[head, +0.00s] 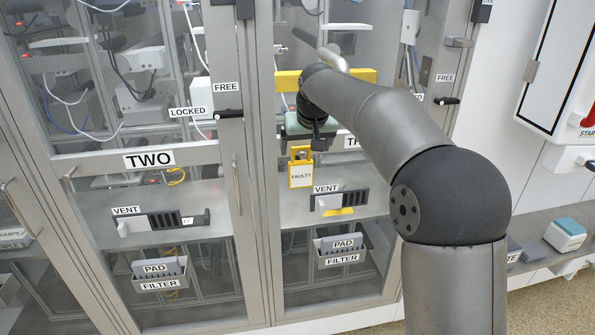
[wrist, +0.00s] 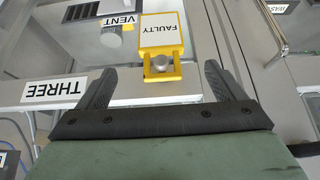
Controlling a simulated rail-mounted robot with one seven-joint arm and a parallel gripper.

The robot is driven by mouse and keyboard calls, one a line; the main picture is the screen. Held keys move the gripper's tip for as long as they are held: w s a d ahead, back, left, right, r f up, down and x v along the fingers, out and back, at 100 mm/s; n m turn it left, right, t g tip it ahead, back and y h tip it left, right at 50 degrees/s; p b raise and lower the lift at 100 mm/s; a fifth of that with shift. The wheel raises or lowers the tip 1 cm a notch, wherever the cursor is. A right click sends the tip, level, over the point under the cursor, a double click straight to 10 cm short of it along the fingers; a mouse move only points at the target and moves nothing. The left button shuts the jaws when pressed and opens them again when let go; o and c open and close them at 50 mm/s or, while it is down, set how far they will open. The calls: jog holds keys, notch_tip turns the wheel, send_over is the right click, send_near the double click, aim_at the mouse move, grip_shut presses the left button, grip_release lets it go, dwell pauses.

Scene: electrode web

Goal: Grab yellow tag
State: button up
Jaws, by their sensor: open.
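The yellow tag (head: 301,172) has a white label reading FAULTY and hangs in front of cabinet three, just below my gripper in the head view. In the wrist view the yellow tag (wrist: 161,38) appears upside down, with a round silver piece in its yellow frame at the end nearer my gripper. My gripper (wrist: 160,75) is open, with its two dark fingers wide apart and nothing between them. The tag lies beyond the fingertips, roughly centred between them. In the head view my arm hides part of the cabinet behind it.
The THREE sign (wrist: 54,89) is on a grey crossbar left of my fingers in the wrist view. Below the tag are a VENT handle (head: 340,201) and a PAD FILTER bin (head: 341,251). A yellow bar (head: 362,76) crosses behind my arm. Cabinet TWO (head: 149,160) stands left.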

aim_at(301, 162)
jog(key=x, duration=0.4)
jog(key=shift+w+a+f+p, duration=0.1)
jog(key=shift+w+f+p, duration=0.05)
jog(key=shift+f+p, duration=0.15)
jog(key=shift+p+x, duration=0.85)
jog(key=shift+x, duration=1.85)
jog(key=shift+w+r, duration=0.15)
jog(key=shift+w, duration=0.05)
jog(key=c, duration=1.1)
